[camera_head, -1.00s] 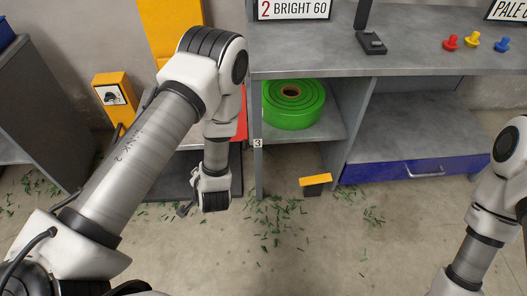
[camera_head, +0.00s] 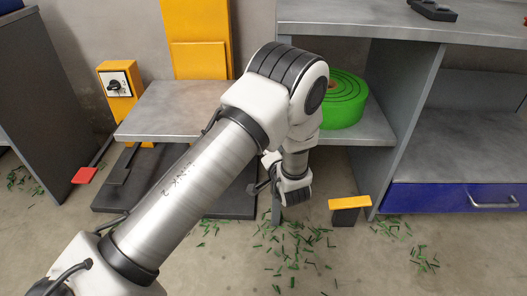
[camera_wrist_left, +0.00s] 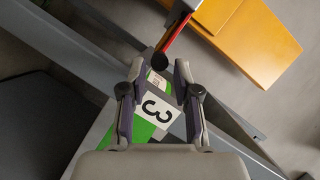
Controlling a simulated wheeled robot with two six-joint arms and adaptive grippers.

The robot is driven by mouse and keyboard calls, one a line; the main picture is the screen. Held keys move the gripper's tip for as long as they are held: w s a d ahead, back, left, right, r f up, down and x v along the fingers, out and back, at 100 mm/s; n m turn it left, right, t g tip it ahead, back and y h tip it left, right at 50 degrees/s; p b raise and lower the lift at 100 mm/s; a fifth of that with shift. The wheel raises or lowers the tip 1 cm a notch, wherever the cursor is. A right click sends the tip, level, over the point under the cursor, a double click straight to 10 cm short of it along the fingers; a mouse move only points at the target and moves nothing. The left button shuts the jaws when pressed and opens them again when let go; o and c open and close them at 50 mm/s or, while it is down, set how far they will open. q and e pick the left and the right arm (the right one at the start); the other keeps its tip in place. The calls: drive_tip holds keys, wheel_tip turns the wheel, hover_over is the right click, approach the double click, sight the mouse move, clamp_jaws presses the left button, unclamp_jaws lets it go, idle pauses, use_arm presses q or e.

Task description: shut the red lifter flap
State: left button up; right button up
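A narrow red strip (camera_wrist_left: 174,32), which looks like the red flap seen nearly edge-on, shows at the top of the left wrist view. A round black knob-like end (camera_wrist_left: 159,62) lies at its lower end. In the head view my left arm covers the area beside the lifter platform (camera_head: 170,108), and I cannot see the flap there. My left gripper (camera_wrist_left: 159,72) is open, its fingertips apart on either side of the black end in the picture. I cannot tell whether they touch it. My right gripper is not in view.
A green roll (camera_head: 345,100) sits on the shelf. A yellow control box (camera_head: 117,92), a red pedal (camera_head: 84,176) and a yellow-topped pedal (camera_head: 349,203) stand nearby. Green scraps litter the floor.

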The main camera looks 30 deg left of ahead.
use_arm(q)
drive_tip(key=x, duration=0.1)
drive_tip(key=b+x, duration=0.1)
drive_tip(key=x, duration=0.1)
drive_tip(key=shift+f, duration=0.3)
drive_tip(key=shift+w+a+r, duration=0.1)
drive_tip(key=shift+w+a, duration=0.2)
drive_tip(key=shift+a, duration=0.05)
clamp_jaws()
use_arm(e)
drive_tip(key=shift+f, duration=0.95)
use_arm(q)
drive_tip(key=shift+r, duration=0.15)
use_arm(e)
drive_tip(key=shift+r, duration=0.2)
